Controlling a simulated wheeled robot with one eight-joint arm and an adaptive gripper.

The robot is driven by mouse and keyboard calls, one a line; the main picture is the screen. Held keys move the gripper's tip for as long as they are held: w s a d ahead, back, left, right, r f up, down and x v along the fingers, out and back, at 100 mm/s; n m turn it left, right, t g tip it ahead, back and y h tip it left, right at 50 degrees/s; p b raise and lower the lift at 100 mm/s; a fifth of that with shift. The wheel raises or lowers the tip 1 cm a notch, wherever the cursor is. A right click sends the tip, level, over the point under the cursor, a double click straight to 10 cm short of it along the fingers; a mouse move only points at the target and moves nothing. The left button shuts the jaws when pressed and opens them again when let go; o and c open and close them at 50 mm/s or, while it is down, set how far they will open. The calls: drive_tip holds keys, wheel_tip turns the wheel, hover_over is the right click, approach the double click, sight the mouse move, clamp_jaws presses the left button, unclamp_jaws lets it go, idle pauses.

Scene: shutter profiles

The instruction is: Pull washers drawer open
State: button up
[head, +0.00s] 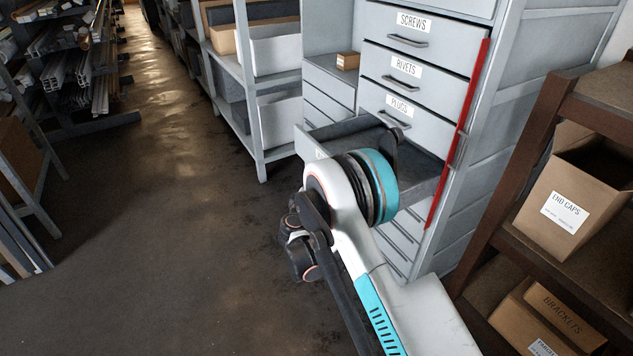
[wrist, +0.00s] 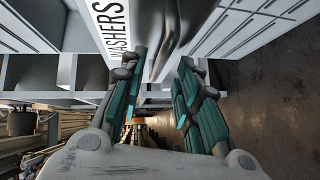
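The washers drawer (head: 428,178) is the one below the plugs drawer (head: 408,118). In the head view it stands well out from the grey cabinet, with its inside showing; my arm hides most of its front. In the wrist view its WASHERS label (wrist: 113,28) is at the upper left, beside a dark curved handle (wrist: 168,38). My gripper (wrist: 164,62) has its two teal and grey fingers apart, one on each side of the handle in the picture. I cannot tell whether they touch it. My arm hides the gripper in the head view.
The screws drawer (head: 413,38) and rivets drawer (head: 407,80) above are shut. A red strip (head: 458,135) runs along the cabinet's edge. A brown rack with an end caps box (head: 566,195) stands at right. The floor (head: 150,220) at left is clear.

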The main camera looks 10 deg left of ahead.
drive_tip(key=s+a+r, duration=0.1)
drive_tip(key=s, duration=0.8)
drive_tip(key=shift+a+r, duration=0.15)
